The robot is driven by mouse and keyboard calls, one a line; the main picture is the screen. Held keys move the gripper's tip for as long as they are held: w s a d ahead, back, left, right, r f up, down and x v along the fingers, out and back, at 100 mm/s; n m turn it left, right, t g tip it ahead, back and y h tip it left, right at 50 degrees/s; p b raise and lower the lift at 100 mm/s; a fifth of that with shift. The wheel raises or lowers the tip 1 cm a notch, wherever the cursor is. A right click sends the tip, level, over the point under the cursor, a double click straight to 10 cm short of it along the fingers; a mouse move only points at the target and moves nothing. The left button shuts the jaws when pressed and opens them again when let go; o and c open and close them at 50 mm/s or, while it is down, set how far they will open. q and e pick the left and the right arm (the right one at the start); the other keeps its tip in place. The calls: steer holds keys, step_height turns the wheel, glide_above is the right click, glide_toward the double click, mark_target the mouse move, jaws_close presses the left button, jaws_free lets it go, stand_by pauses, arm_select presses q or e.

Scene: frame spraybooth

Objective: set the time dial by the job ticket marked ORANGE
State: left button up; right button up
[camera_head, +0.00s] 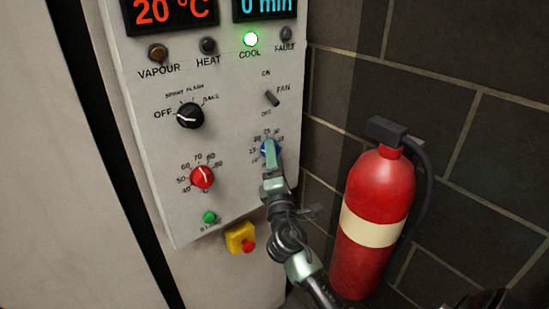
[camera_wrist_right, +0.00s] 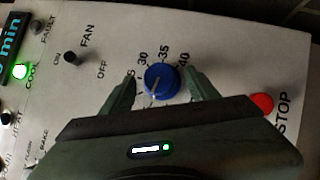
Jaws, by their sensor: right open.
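The blue time dial (camera_head: 264,151) sits on the right side of the control panel, with my right gripper (camera_head: 270,150) in front of it and partly covering it. In the right wrist view, the blue dial (camera_wrist_right: 162,80) stands between the two open fingers of my right gripper (camera_wrist_right: 162,92), with a gap showing on each side. Its white pointer mark points to the lower left there; the numbers 30, 35 and 40 are readable, others are hidden by the gripper. The time display (camera_head: 265,6) reads 0 min. The ORANGE job ticket and my left gripper are not in view.
A red temperature dial (camera_head: 202,177), a black mode selector (camera_head: 190,115) and a fan switch (camera_head: 271,98) are nearby. The green COOL lamp (camera_head: 250,39) is lit. A yellow-and-red stop button (camera_head: 240,238) sits below. A fire extinguisher (camera_head: 372,215) stands right of my arm.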

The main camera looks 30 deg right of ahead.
jaws_close()
steer(key=shift+a+r+m+g+y+p, duration=0.2)
steer(key=shift+m+g+p, duration=0.8)
steer(key=shift+p, duration=1.15)
steer(key=shift+d+r+m+g+y+p, duration=0.2)
steer(key=shift+m+g+p, duration=0.35)
steer(key=shift+m+p, duration=1.25)
steer(key=shift+a+r+m+g+y+p, duration=0.1)
steer(key=shift+m+g+y+p, duration=0.45)
steer(key=shift+p, duration=2)
steer(key=shift+m+h, duration=0.25)
jaws_free()
